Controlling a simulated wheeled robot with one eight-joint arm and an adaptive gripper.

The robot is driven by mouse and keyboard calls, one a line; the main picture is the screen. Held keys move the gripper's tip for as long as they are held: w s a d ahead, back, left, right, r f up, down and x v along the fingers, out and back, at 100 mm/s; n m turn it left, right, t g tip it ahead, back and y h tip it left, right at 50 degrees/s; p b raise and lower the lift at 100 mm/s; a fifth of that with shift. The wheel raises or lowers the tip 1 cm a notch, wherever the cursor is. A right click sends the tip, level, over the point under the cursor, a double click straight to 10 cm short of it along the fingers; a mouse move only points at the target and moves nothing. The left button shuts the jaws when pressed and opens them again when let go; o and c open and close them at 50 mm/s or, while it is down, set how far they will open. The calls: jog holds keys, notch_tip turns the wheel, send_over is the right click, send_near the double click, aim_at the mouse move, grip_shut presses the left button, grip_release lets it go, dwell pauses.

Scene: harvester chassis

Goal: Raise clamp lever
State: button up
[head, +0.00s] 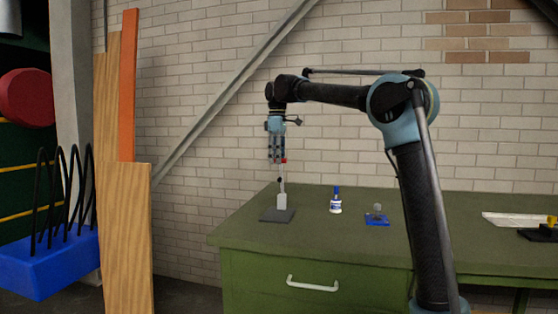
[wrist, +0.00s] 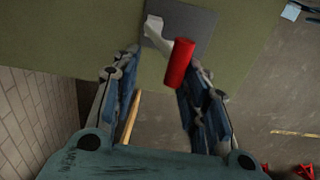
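The clamp stands on a dark square base plate (head: 277,215) at the left end of the green workbench. Its pale lever (head: 282,200) appears roughly upright in the head view; its exact tilt is hard to tell. The lever's red handle (wrist: 180,62) shows clearly in the wrist view, with the pale arm (wrist: 158,34) running back over the base plate. My gripper (head: 277,158) points down from above, over the clamp. In the wrist view my gripper (wrist: 163,65) is open. The red handle lies between the fingertips, nearer the right finger; contact is unclear.
The green workbench (head: 340,238) holds a small bottle with a blue cap (head: 335,202) and a blue item (head: 376,219) right of the clamp. Wooden boards (head: 125,230) and a blue block with black loops (head: 50,262) stand left of the bench.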

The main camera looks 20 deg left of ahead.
jog(key=shift+r, duration=0.15)
notch_tip(320, 180, up, 12)
jog(key=shift+w+f, duration=0.2)
jog(key=shift+w, duration=0.05)
dwell(0.7)
dwell(0.4)
